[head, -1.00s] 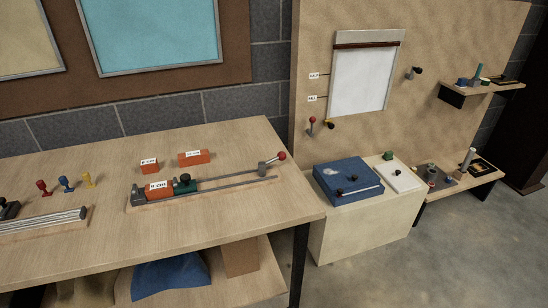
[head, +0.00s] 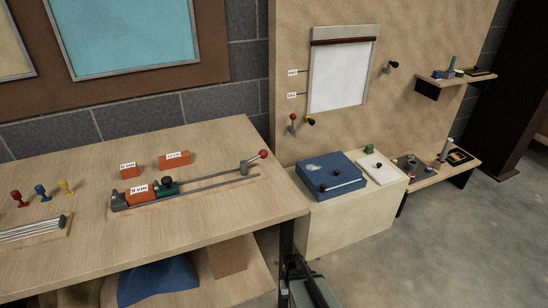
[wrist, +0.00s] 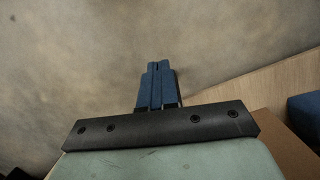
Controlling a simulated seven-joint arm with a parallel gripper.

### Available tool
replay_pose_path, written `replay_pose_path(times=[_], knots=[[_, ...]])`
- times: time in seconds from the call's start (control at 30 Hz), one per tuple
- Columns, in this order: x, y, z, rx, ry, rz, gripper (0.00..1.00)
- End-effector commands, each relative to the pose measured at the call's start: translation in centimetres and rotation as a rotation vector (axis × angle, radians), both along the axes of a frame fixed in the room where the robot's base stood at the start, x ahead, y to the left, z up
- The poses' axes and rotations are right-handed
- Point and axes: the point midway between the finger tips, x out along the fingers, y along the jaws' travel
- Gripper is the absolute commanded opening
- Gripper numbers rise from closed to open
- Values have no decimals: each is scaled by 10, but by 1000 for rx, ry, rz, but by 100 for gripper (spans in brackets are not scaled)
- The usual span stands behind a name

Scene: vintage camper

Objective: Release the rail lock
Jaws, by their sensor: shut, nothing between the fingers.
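On the workbench (head: 215,225), a rail fixture holds two parallel grey rails (head: 212,183) on a thin wooden base. A labelled orange block (head: 136,198) and a green block with a black knob (head: 168,187) sit at its left end. At its right end is a grey post (head: 244,168) with a lever ending in a red ball (head: 263,154), tilted up to the right. Which part is the rail lock is not labelled. My gripper (head: 292,262) is at the bottom of the head view, below and right of the fixture, by the bench's right end. The wrist view shows its fingers (wrist: 157,66) together and empty.
Two loose orange blocks (head: 174,160) lie behind the rails. A blue box (head: 330,178) and a white plate (head: 378,168) sit on a low cabinet (head: 350,215) to the right. Bare floor (head: 440,240) lies in front of the cabinet.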

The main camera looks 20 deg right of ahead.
Motion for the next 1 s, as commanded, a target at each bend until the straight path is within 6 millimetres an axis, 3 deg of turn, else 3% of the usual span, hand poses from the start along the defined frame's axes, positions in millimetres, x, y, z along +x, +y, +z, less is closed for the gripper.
replay_pose_path(times=[0.1,0.4,0.67,1.0], knots=[[33,-33,13,-20,-67,-49,0],[93,-99,61,-45,-214,-177,0],[132,-133,116,-18,-327,-301,0],[173,-174,199,37,-474,-456,0]])
